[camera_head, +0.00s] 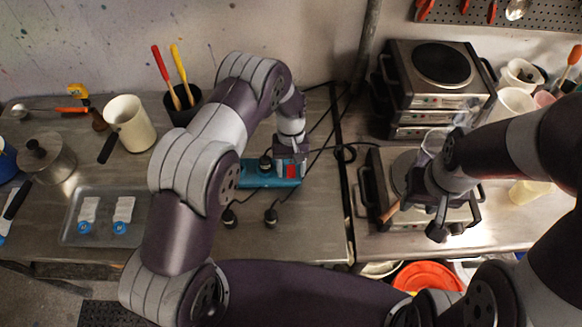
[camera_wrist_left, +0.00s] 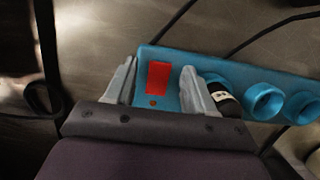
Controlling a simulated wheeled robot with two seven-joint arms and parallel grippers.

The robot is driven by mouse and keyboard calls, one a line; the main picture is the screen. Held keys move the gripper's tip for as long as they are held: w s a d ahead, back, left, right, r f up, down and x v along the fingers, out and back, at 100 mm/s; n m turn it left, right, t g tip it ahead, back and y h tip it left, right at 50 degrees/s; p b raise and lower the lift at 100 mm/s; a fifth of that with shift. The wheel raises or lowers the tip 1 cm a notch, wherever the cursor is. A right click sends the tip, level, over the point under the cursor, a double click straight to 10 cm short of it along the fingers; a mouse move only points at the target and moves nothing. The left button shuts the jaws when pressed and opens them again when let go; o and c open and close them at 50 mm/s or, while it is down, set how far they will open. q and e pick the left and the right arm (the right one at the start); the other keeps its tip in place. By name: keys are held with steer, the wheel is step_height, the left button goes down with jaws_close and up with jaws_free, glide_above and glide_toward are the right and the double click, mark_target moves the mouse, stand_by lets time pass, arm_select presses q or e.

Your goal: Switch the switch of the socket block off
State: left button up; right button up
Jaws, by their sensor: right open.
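The teal socket block (camera_head: 258,182) lies on the grey worktop in the head view, and its end fills the middle of the left wrist view (camera_wrist_left: 182,55). Its red rectangular switch (camera_wrist_left: 158,77) has a small orange dot beside it; the switch also shows in the head view (camera_head: 291,170). My left gripper (camera_head: 291,158) is over the switch end. In the left wrist view its grey fingers (camera_wrist_left: 160,88) stand apart on either side of the switch. Contact with the block cannot be told. My right gripper (camera_head: 436,212) is open and empty above the hotplate at right.
A black plug (camera_head: 265,163) sits in the block beside the switch. Loose plugs (camera_head: 271,215) lie in front, with black cables around. Left stand a white pitcher (camera_head: 131,124), a metal pot (camera_head: 47,158) and a tray (camera_head: 105,236). Stacked hotplates (camera_head: 440,65) stand behind the right arm.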

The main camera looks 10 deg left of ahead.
mark_target(291, 169)
arm_select(q)
steer(key=shift+w+r, duration=0.1)
steer(key=shift+r, duration=0.15)
steer(key=b+v, duration=0.1)
steer(key=v, duration=0.4)
steer(key=shift+r+b, duration=0.35)
steer(key=shift+b, duration=0.05)
steer(key=p+v, duration=0.5)
steer(key=v, duration=0.1)
steer(key=shift+r+p, duration=0.3)
steer(key=shift+p, duration=0.05)
steer(key=shift+w, duration=0.1)
